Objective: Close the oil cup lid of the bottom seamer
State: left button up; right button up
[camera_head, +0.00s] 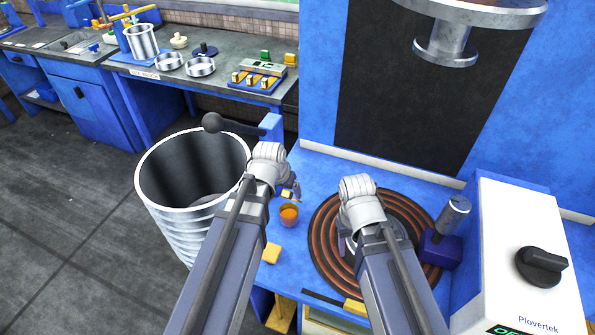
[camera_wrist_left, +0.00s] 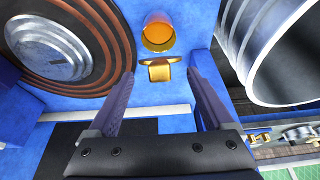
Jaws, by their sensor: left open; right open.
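The oil cup (camera_head: 289,214) is a small orange-lined cup on the blue bed of the bottom seamer, left of the ringed turntable (camera_head: 322,245). In the left wrist view the cup (camera_wrist_left: 158,33) is open at the top, and its brass lid (camera_wrist_left: 160,72) stands folded back beside the mouth. My left gripper (camera_head: 291,191) is open just behind the cup. In the wrist view its fingers (camera_wrist_left: 161,78) are spread on either side of the lid, with no clear contact. My right gripper (camera_head: 350,243) is open over the turntable, mostly hidden by its own wrist.
A ribbed metal pail shell (camera_head: 165,222) stands on the floor left of the seamer. A dark ball-ended lever (camera_head: 212,122) reaches over it. A purple block with a grey cylinder (camera_head: 440,245) and a white control box (camera_head: 520,240) are at the right. The seamer's upper chuck (camera_head: 445,45) hangs above.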

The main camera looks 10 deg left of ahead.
pick_arm(q)
jog(key=p+v, duration=0.4)
jog(key=v, duration=0.1)
jog(key=shift+s+r, duration=0.1)
jog(key=shift+r, duration=0.15)
jog(key=s+d+f+m+g+y+b, duration=0.1)
jog(key=s+d+f+g+y+b, duration=0.1)
jog(key=s+d, duration=0.7)
jog(key=s+f+g, duration=0.1)
jog(key=s+g, duration=0.1)
jog(key=s, duration=0.1)
jog(key=shift+s+f+m, duration=0.25)
jog(key=shift+s+m, duration=0.05)
jog(key=shift+s, duration=0.1)
jog(key=shift+d, duration=0.1)
jog(key=shift+c, duration=0.2)
